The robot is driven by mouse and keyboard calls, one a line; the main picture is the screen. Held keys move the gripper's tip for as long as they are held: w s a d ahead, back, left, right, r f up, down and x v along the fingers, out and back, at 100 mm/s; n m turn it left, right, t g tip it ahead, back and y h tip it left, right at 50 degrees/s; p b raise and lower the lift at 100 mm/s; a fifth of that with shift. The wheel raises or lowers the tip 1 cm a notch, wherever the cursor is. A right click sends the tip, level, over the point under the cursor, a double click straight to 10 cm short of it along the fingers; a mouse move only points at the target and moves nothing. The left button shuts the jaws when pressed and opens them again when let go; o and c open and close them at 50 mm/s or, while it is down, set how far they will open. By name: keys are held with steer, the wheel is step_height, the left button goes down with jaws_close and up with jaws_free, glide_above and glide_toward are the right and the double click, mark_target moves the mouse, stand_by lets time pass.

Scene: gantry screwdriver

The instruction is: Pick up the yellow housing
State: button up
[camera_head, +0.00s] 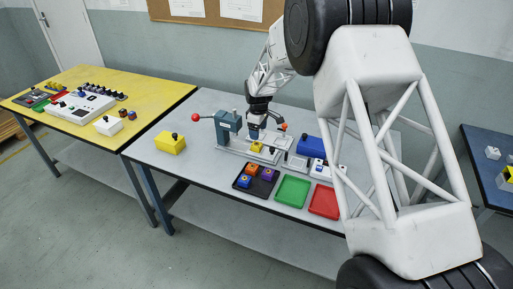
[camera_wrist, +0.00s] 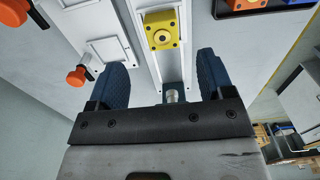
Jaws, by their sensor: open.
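The yellow housing (camera_wrist: 162,29) is a small square block with a dark round hole in its top. In the wrist view it sits on a light fixture rail, ahead of and between my fingertips. In the head view the yellow housing (camera_head: 256,147) sits on the fixture on the grey table, just below my gripper (camera_head: 256,131). My gripper in the wrist view (camera_wrist: 163,78) is open, with its two dark blue fingers spread and nothing between them. A gap shows between the fingertips and the housing.
A blue-grey press (camera_head: 228,127) with a red-knobbed lever stands left of the housing. A black tray (camera_head: 247,190) holds several coloured housings. A green tray (camera_head: 292,191) and a red tray (camera_head: 324,201) lie beside it. Orange-knobbed clamps (camera_wrist: 77,76) stand near my fingers.

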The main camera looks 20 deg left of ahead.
mark_target(257, 144)
steer(key=shift+f, duration=1.25)
steer(key=shift+f, duration=0.15)
steer(key=shift+s+a+f, duration=0.1)
steer(key=shift+a+f, duration=0.05)
steer(key=shift+f, duration=2.35)
steer(key=shift+c, duration=0.3)
steer(key=c, duration=1.1)
steer(key=shift+r, duration=0.2)
